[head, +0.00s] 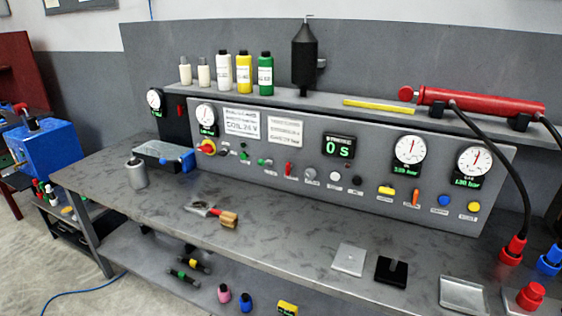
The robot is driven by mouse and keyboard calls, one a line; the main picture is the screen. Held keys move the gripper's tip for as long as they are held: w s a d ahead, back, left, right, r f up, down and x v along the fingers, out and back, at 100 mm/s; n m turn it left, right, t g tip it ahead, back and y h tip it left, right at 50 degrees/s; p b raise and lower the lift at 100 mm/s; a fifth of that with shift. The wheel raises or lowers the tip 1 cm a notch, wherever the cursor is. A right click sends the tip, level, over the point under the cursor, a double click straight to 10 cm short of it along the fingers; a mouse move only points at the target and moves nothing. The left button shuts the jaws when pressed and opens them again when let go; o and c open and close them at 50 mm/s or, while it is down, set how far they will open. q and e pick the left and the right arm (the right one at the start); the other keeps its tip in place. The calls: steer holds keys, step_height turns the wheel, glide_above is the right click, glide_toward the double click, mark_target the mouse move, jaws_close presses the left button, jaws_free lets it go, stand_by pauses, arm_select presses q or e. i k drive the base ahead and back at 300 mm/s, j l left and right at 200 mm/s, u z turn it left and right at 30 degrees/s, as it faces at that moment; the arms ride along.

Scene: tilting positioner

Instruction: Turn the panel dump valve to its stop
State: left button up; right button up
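The grey control panel (340,150) stands along the back of the bench, with gauges, a timer reading 0 s and a row of controls. A red lever (289,169) stands upright left of the row's middle. An orange lever (415,197) stands further right, under a round gauge. A red and yellow rotary knob (207,147) is at the panel's left end. The small labels are too small to read, so I cannot tell which control is the dump valve. Neither of my grippers shows in this view.
The bench top (290,230) is clear in the middle. A brass fitting (229,219) lies left, and a grey plate (349,258) and a black block (391,270) lie in front. A red cylinder (480,101) and bottles (244,73) are on the shelf; a black hose (515,180) hangs right.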

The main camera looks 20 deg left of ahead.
mark_target(289, 166)
steer(key=i+j, duration=0.1)
steer(key=j, duration=0.3)
steer(key=i+j, duration=0.15)
steer(key=j, duration=0.3)
steer(key=i+j, duration=0.1)
steer(key=j, duration=0.3)
steer(key=i+j, duration=0.15)
steer(key=j, duration=0.3)
steer(key=i+j, duration=0.1)
steer(key=j, duration=0.3)
